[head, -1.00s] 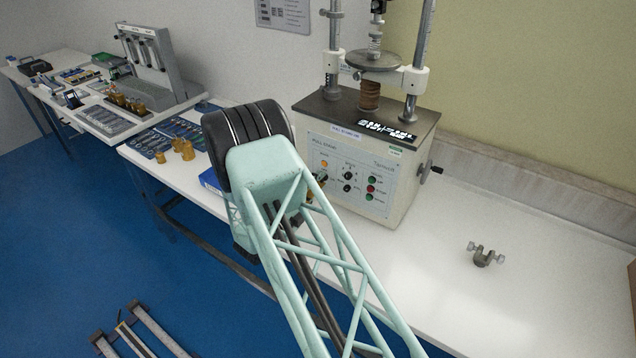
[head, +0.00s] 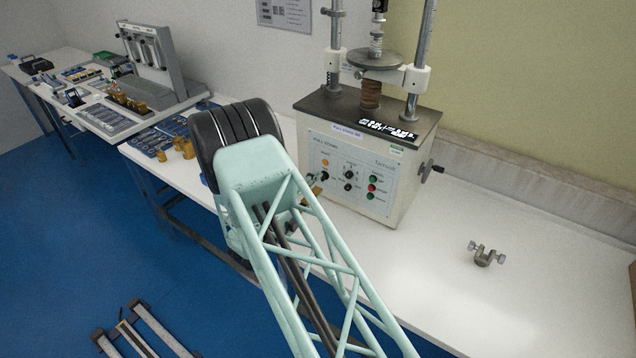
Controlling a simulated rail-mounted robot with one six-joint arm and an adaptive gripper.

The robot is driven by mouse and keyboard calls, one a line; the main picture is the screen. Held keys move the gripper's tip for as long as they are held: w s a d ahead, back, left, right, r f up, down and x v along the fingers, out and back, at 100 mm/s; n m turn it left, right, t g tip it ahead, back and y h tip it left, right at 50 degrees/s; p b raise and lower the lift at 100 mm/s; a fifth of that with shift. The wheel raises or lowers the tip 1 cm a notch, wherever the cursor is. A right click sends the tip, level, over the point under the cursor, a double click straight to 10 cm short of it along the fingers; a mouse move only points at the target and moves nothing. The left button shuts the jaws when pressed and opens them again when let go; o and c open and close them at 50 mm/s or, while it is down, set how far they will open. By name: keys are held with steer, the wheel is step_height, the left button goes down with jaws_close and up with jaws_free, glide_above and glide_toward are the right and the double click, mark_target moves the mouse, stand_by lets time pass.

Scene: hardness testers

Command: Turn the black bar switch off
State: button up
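The white tester cabinet (head: 345,215) stands on the bench with a control panel on its front. The panel has an orange light (head: 325,162) at its left, and a small black switch (head: 324,176) shows just below it. Black knobs (head: 348,174) sit in the middle of the panel. Which way the switch points is too small to tell. My arm crosses the foreground and hides most of my gripper. A small part of my gripper (head: 312,192) seems to show at the arm's right edge, lower left of the switch. Its fingers cannot be made out.
Green and red buttons (head: 372,188) are at the panel's right, and a crank handle (head: 433,168) is on the cabinet's side. A metal clamp (head: 486,255) lies on the bench at right, with free surface around it. Brass weights (head: 186,148) stand left of my arm.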

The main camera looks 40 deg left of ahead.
steer(key=s, duration=0.9)
steer(key=shift+d, duration=0.4)
steer(key=shift+s, duration=0.1)
steer(key=shift+r, duration=0.1)
